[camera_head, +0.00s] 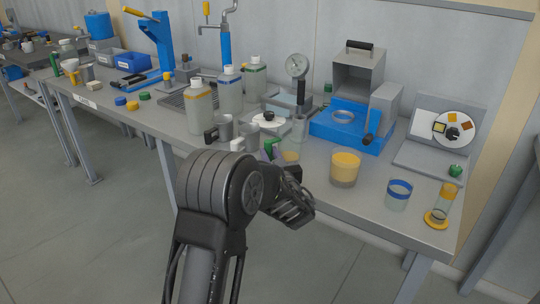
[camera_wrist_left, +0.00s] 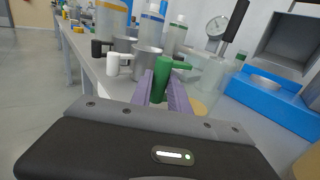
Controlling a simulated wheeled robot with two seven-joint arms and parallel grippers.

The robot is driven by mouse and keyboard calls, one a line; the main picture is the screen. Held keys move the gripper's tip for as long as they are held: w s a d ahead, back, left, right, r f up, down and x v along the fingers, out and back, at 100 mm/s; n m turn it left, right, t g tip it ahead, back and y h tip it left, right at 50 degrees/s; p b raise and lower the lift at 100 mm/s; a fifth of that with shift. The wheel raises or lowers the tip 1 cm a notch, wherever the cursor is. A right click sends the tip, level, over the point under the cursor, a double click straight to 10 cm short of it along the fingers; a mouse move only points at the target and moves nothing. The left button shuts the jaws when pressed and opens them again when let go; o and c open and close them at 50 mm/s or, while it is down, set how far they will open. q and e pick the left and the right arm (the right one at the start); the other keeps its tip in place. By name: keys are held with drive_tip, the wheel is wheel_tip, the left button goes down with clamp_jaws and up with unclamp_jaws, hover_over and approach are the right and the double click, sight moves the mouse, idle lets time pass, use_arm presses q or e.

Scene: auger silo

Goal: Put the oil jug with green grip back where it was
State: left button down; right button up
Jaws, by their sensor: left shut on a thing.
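My left gripper (camera_head: 271,153) is at the front edge of the bench, shut on the green grip (camera_wrist_left: 161,82) of the oil jug. Its two purple fingers (camera_wrist_left: 176,95) stand on either side of the grip. The jug's body looks clear, with amber at the bottom (camera_head: 291,156), just right of the grip; it is partly hidden by the gripper. I cannot tell whether its base touches the bench. A grey jug with a white grip (camera_wrist_left: 114,64) and one with a black grip (camera_wrist_left: 99,48) stand left of it. My right gripper is not in view.
The bench (camera_head: 330,205) has bare room along its front. A wide amber-filled beaker (camera_head: 345,171) and a blue-banded beaker (camera_head: 398,195) stand right of the gripper. Several tall bottles (camera_head: 199,108) stand behind left. A blue press (camera_head: 345,130) and a dial gauge (camera_head: 297,66) stand behind.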

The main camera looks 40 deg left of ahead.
use_arm(q)
drive_tip(key=shift+f, duration=0.15)
drive_tip(key=c, duration=1.3)
unclamp_jaws()
drive_tip(key=shift+o, duration=0.2)
drive_tip(key=v, duration=1.2)
